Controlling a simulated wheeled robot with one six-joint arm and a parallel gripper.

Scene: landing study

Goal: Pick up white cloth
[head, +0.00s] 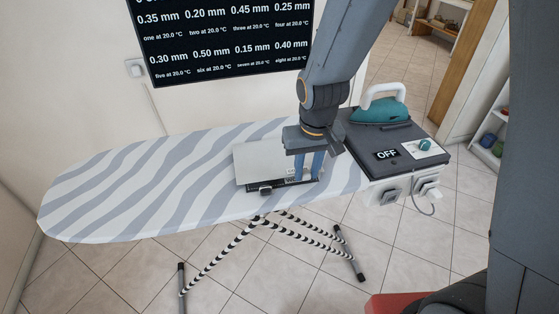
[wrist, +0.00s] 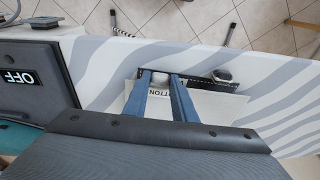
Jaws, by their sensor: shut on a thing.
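The white cloth (head: 259,160) lies flat on the striped ironing board, with a dark strip along its near edge. In the wrist view, the cloth (wrist: 212,108) is partly hidden by my fingers and shows dark lettering, partly covered. My gripper (head: 308,179) points down at the right part of the cloth's near edge. In the wrist view, the blue fingers of my gripper (wrist: 161,80) are shut at this edge, with a small pale part between the tips. The cloth appears to rest on the board still.
The ironing board (head: 120,190) has a dark end panel marked OFF (head: 387,154), bearing a teal iron (head: 379,109). A small grey block (head: 265,189) sits at the dark strip. A black wall display (head: 225,40) hangs behind. The board's left half is clear.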

